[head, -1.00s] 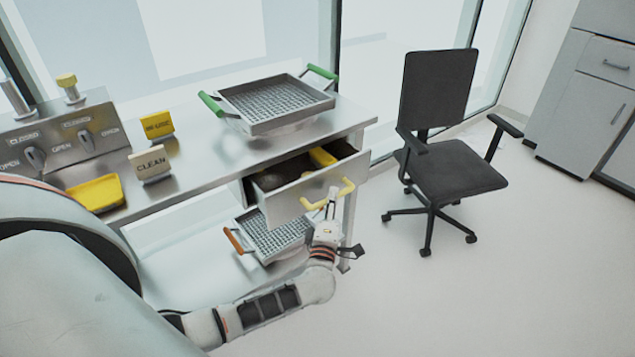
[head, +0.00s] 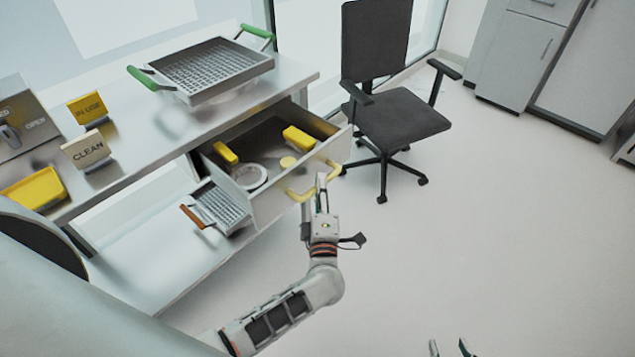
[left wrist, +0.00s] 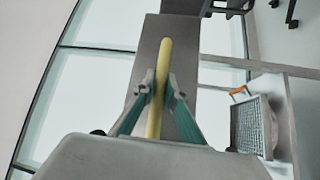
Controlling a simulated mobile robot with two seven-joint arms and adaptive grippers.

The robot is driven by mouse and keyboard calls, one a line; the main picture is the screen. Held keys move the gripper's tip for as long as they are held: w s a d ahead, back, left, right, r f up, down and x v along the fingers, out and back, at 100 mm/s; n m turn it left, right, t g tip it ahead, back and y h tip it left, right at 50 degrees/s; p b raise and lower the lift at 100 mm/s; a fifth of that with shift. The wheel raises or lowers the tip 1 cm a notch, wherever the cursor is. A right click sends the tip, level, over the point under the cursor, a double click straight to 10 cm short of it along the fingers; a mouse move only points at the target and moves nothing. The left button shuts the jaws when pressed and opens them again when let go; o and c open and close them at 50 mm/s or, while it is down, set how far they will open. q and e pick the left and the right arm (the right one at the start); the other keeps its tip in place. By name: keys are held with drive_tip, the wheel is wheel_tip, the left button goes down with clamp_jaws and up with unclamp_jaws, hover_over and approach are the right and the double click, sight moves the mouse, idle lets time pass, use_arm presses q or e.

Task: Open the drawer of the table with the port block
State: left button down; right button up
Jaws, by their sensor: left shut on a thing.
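The drawer (head: 278,203) under the metal table (head: 200,125) stands well open, its inside in view. My left gripper (head: 321,186) is shut on the drawer's yellow handle (head: 297,196). In the left wrist view its teal-padded fingers (left wrist: 157,92) lie on both sides of the yellow bar (left wrist: 161,72). The fingertips of my right gripper (head: 450,348) show apart and empty at the bottom edge of the head view.
The drawer holds yellow blocks (head: 298,139) and a white round piece (head: 250,177). A green-handled basket (head: 205,68) stands on the table; another basket (head: 222,207) is below. A black chair (head: 400,115) stands behind the drawer. The floor at right is clear.

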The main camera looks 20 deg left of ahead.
use_arm(q)
drive_tip(key=c, duration=2)
unclamp_jaws()
drive_tip(key=shift+c, duration=0.2)
drive_tip(key=v, duration=0.7)
drive_tip(key=shift+s, duration=0.25)
drive_tip(key=shift+d, duration=0.1)
